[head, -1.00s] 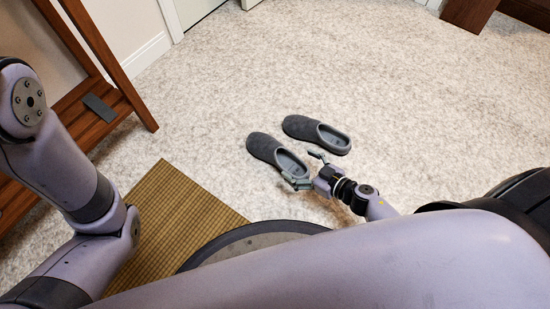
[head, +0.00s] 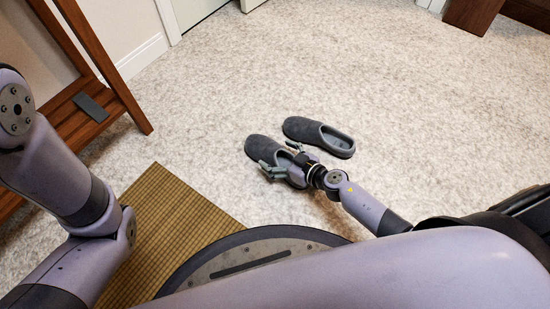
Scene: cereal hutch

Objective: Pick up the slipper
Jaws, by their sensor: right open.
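Two dark grey slippers lie side by side on the carpet. The nearer slipper (head: 262,148) has its toe pointing up-left, and its heel end is partly hidden behind my right gripper. The farther slipper (head: 318,136) lies just to its right and shows whole. My right gripper (head: 281,160) is open at the heel end of the nearer slipper, with one finger on its left side and the other towards the gap between the two slippers. I cannot tell whether the fingers touch it. My left gripper is out of view; only my left arm shows.
A woven tan mat (head: 172,220) lies on the left by my base. A wooden stand (head: 98,80) with a small dark flat item (head: 90,107) is at the left wall. The pale carpet (head: 400,90) is clear behind and right of the slippers.

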